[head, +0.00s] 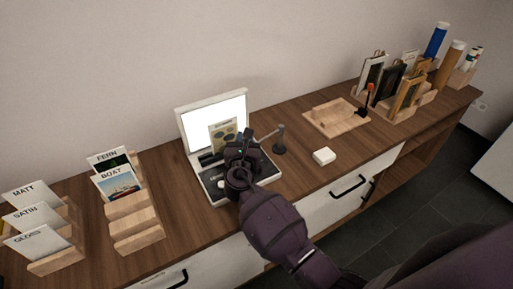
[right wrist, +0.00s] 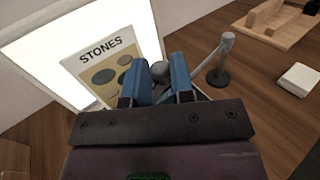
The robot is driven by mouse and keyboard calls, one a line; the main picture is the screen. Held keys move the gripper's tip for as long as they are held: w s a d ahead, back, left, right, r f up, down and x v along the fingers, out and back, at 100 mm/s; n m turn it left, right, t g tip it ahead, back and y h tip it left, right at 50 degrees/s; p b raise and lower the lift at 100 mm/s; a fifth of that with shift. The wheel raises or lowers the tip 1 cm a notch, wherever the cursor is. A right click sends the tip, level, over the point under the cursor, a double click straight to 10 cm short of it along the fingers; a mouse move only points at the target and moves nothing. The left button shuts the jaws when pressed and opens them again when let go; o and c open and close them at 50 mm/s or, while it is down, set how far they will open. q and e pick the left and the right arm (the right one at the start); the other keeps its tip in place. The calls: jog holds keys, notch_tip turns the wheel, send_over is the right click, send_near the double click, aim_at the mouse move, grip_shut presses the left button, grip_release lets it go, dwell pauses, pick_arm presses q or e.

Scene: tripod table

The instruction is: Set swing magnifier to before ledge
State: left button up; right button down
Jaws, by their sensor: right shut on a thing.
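The swing magnifier is a grey post (head: 279,146) on a round foot, with a thin arm reaching left from its top; the post also shows in the right wrist view (right wrist: 224,60). My right gripper (head: 238,150) is in front of the lit white panel (head: 202,122). In the right wrist view its blue fingers (right wrist: 160,80) are shut around a rounded grey part at the arm's left end. A STONES card (right wrist: 108,72) stands upright against the panel, just behind the fingers. The ledge under the card is mostly hidden by my gripper. My left gripper is not in view.
Card racks (head: 133,212) with FERN and BOAT cards stand to the left. A white block (head: 324,156) and a wooden tray (head: 327,119) lie to the right. Framed pictures in racks (head: 400,104) stand farther right. The wooden top between post and block is clear.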

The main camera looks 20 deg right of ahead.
pick_arm(q)
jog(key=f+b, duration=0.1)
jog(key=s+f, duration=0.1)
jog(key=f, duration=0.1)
jog(key=shift+b, duration=0.35)
pick_arm(e)
jog(key=w+m+g+h, duration=0.1)
jog(key=w+a+m+g+h, duration=0.1)
jog(key=w+h, duration=0.1)
jog(key=shift+w, duration=0.15)
jog(key=shift+m, duration=0.3)
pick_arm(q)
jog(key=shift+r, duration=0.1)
pick_arm(e)
jog(key=c, duration=1)
grip_release()
jog(key=shift+w, duration=0.15)
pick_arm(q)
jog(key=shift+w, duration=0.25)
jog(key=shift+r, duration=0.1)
